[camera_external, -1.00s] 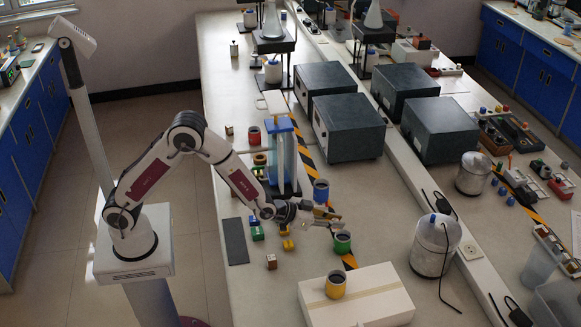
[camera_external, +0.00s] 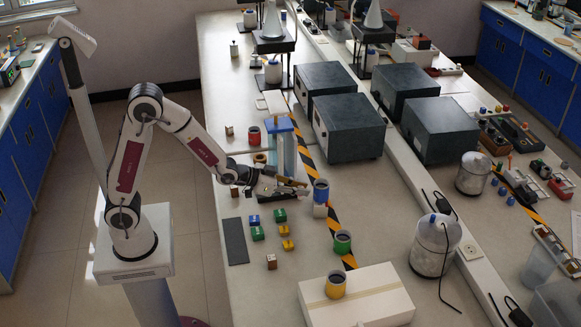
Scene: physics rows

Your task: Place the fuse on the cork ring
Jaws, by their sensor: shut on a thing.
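My gripper (camera_external: 298,188) is above the table, just left of the blue cup and in front of the blue-topped stand. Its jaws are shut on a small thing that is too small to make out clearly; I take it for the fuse. The cork ring (camera_external: 260,157), a small tan ring, lies on the table behind and to the left of my gripper, near the red cup. It is apart from the gripper and partly hidden by things around it.
The blue-topped stand (camera_external: 282,145) and blue cup (camera_external: 321,191) are close to the gripper. A red cup (camera_external: 254,136) stands behind the ring. Small coloured blocks (camera_external: 257,233) and a dark mat (camera_external: 235,240) lie in front. Dark boxes (camera_external: 347,127) stand to the right.

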